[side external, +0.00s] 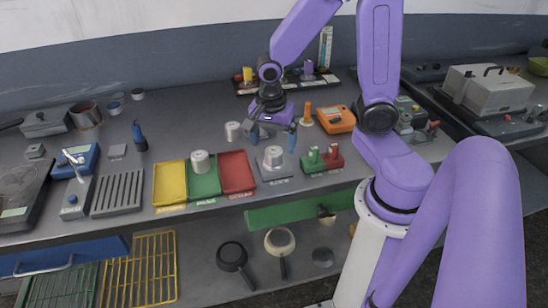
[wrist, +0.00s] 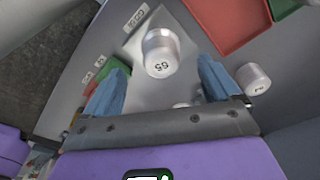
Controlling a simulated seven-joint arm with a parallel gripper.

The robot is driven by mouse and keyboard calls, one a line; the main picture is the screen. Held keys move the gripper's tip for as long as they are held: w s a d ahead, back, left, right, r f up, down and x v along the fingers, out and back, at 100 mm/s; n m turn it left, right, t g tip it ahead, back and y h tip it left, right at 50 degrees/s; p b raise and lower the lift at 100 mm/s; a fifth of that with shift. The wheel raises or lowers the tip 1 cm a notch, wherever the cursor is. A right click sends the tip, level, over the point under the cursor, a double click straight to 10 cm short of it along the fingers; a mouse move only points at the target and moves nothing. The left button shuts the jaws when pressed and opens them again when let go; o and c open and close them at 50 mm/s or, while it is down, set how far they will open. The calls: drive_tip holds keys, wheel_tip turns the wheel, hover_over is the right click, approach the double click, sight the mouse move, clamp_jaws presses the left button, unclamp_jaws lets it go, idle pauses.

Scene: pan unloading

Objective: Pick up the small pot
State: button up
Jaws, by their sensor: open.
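My gripper (side external: 273,139) is open and empty above the worktop, its blue fingers apart. In the wrist view my gripper (wrist: 160,78) has a silver cylinder (wrist: 160,52), marked with digits on top, between and beyond its fingers. In the side view this cylinder (side external: 273,156) stands on a grey square plate just below the fingers.
Yellow (side external: 170,184), green and red trays lie left of the plate; another cylinder (side external: 200,161) stands in the green one. A black pan (side external: 232,256) and a cream pan (side external: 280,241) lie on the lower shelf. An orange meter (side external: 336,119) sits right of my gripper.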

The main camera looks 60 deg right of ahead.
sight(274, 150)
drive_tip(key=shift+w+d+f, duration=0.1)
drive_tip(key=shift+d+f, duration=0.1)
drive_tip(key=shift+f, duration=0.95)
drive_tip(key=shift+d+f, duration=0.2)
drive_tip(key=shift+f, duration=0.95)
drive_tip(key=c, duration=1.3)
drive_tip(key=shift+o, duration=0.2)
drive_tip(key=shift+r, duration=0.15)
